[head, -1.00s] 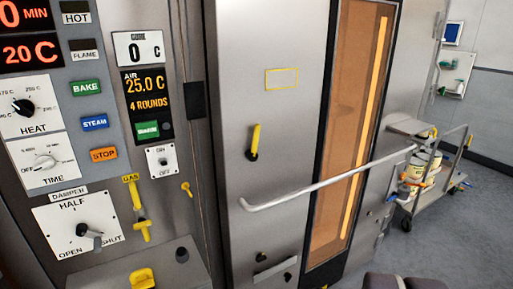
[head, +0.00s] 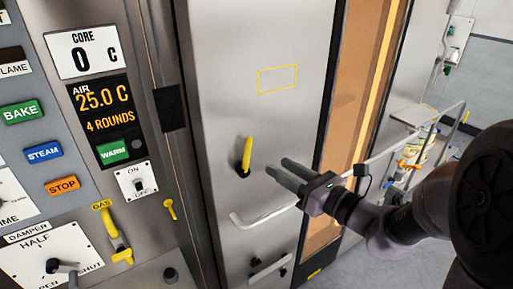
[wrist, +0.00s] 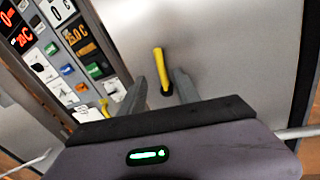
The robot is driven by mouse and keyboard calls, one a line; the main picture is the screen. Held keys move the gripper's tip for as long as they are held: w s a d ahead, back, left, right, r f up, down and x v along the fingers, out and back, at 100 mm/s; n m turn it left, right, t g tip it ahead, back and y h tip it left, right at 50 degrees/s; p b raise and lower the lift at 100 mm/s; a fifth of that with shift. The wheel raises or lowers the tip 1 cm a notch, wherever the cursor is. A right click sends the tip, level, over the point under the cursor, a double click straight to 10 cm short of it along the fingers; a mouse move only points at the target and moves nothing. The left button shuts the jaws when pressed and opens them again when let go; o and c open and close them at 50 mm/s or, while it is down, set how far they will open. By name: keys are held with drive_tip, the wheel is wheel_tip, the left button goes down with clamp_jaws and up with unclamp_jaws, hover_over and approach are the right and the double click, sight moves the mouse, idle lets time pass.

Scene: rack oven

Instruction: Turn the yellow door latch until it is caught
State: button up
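The yellow door latch (head: 247,154) stands near upright on the steel oven door (head: 240,60), with its dark pivot at the lower end. My gripper (head: 281,168) is just right of the latch in the head view, its two grey fingers pointing at it. In the wrist view the latch (wrist: 160,66) shows beyond and between the two spread fingers (wrist: 159,83). The gripper is open and holds nothing. I cannot tell the exact gap between fingertips and latch.
A long white door handle bar (head: 262,216) runs below the latch, partly behind my arm. The control panel (head: 75,130) with buttons and a yellow gas lever (head: 112,230) is at left. A glass window (head: 350,90) and a cart (head: 415,150) are at right.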

sight(250, 149)
drive_tip(key=x, duration=1)
clamp_jaws()
idle(0.9)
